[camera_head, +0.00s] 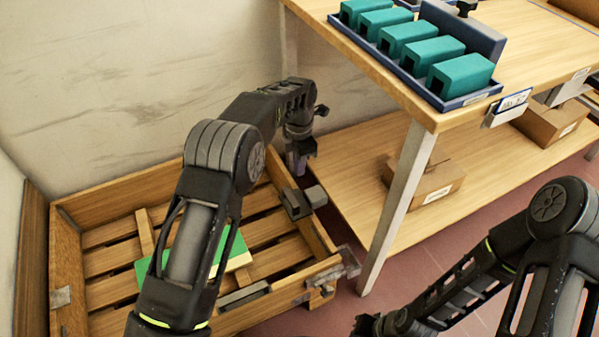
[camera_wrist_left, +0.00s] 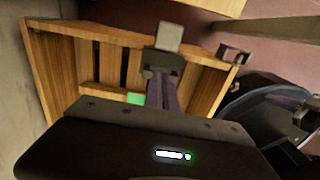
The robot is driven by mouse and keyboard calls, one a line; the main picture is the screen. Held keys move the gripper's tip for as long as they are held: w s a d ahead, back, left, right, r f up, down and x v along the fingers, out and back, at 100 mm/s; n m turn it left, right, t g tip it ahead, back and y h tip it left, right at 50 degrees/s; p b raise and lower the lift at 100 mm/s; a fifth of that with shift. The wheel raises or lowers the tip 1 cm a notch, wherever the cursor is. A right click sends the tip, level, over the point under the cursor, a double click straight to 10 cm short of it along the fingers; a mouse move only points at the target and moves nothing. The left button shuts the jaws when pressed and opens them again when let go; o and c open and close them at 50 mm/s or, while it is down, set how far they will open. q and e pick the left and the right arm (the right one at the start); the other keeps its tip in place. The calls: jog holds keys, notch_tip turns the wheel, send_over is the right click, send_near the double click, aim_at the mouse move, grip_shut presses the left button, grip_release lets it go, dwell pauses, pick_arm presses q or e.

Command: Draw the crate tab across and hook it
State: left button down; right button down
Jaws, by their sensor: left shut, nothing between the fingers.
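The open wooden crate (camera_head: 68,255) stands on the floor at the left, and its slatted inside also shows in the wrist view (camera_wrist_left: 60,52). A grey tab with a dark block (camera_head: 303,201) sits on the crate's right wall; it also shows in the wrist view (camera_wrist_left: 168,38). A metal bracket (camera_head: 347,264) is at the near right corner. My left gripper (camera_head: 299,166) is shut and empty, pointing down above the right wall, beyond the tab. Its purple fingers (camera_wrist_left: 164,95) overlap the tab's block in the wrist view; I cannot tell whether they touch. My right gripper (camera_head: 372,326) is partly cut off at the bottom edge.
A green-topped board (camera_head: 238,258) lies in the crate. A wooden bench (camera_head: 425,112) stands right, carrying a blue tray (camera_head: 400,72) of several teal blocks. Cardboard boxes (camera_head: 430,183) sit on its lower shelf. Walls close off the left and back.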

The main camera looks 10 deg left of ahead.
pick_arm(q)
jog(key=shift+s, duration=0.4)
pick_arm(e)
jog(key=shift+s+d, duration=0.25)
jog(key=shift+s, duration=0.05)
pick_arm(q)
jog(key=shift+d, duration=0.1)
jog(key=shift+f, duration=0.15)
